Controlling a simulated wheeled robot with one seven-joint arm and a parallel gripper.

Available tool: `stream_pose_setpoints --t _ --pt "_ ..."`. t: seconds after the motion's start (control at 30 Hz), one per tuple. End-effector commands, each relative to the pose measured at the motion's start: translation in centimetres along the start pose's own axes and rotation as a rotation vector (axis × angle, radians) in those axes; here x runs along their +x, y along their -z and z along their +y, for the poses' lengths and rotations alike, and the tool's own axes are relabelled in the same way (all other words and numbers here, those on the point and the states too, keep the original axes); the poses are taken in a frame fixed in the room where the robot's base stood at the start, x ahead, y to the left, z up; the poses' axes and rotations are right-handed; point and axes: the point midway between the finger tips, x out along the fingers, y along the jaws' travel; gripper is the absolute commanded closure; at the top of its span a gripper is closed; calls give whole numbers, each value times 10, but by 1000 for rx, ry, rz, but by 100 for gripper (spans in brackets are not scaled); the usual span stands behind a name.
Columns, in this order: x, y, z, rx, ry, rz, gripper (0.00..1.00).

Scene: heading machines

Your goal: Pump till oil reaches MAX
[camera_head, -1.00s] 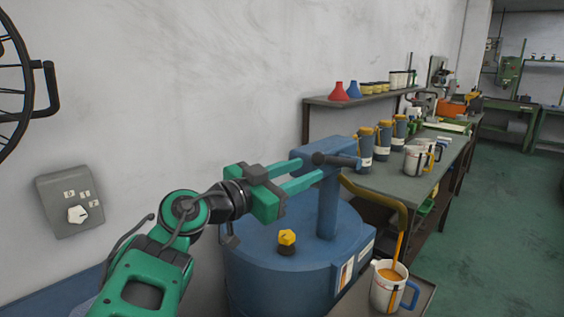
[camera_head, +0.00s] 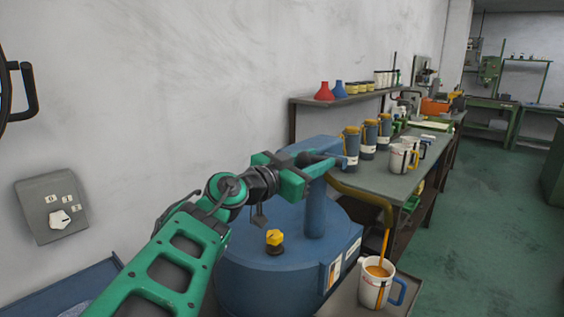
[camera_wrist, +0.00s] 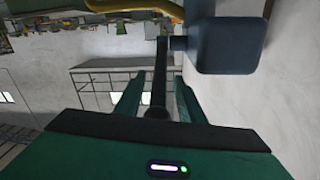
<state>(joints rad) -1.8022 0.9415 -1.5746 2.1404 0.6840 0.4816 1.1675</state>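A blue pump drum (camera_head: 270,270) carries a blue post and arm, with a dark handle (camera_head: 310,158) at its top. An orange spout (camera_head: 365,195) bends down over a white mug (camera_head: 373,293) with a blue handle. An orange stream runs into the mug, and orange oil shows inside; I cannot read a MAX mark. My green gripper (camera_head: 318,166) is at the pump handle. In the wrist view, the dark handle rod (camera_wrist: 155,100) runs between the fingers of my gripper (camera_wrist: 157,88), with gaps seen on both sides.
A yellow knob (camera_head: 274,237) stands on the drum lid. A workbench (camera_head: 385,185) behind holds blue canisters (camera_head: 351,147) and white mugs (camera_head: 400,158). A grey switch box (camera_head: 52,208) is on the left wall. Open green floor lies at the right.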

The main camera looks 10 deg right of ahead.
Motion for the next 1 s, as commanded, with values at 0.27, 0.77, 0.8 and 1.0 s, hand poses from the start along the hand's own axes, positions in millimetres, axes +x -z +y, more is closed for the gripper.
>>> stream_pose_setpoints --t 0.27,0.77,0.8,1.0 --pt "1 0 0 0 -1 0 100" --pt "-4 -15 4 6 19 111 100" --pt "-4 -15 4 6 19 110 100" --pt "-4 -15 4 6 19 109 66"
